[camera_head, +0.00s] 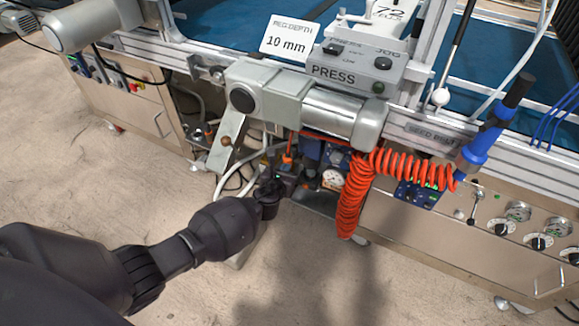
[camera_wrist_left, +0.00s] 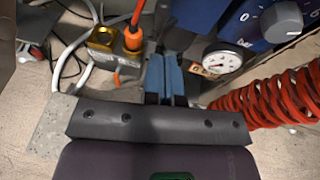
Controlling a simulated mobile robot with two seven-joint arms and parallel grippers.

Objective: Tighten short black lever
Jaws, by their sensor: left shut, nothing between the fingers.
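My left gripper (camera_head: 287,180) reaches in from the lower left, under the press housing (camera_head: 270,92). In the left wrist view, its blue finger pads (camera_wrist_left: 165,78) are together with nothing between them. The fingers point toward the space between an orange-plugged fitting (camera_wrist_left: 104,38) and a round gauge (camera_wrist_left: 222,62). I cannot clearly pick out a short black lever in either view; the gripper and housing hide part of this area. My right gripper is not in view.
A coiled orange hose (camera_head: 350,195) hangs right of the gripper, and the gauge also shows in the head view (camera_head: 332,178). White cables (camera_head: 222,165) run to its left. A blue-handled tool (camera_head: 490,130) and control knobs (camera_head: 516,211) are at right. Open floor (camera_head: 230,290) lies below.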

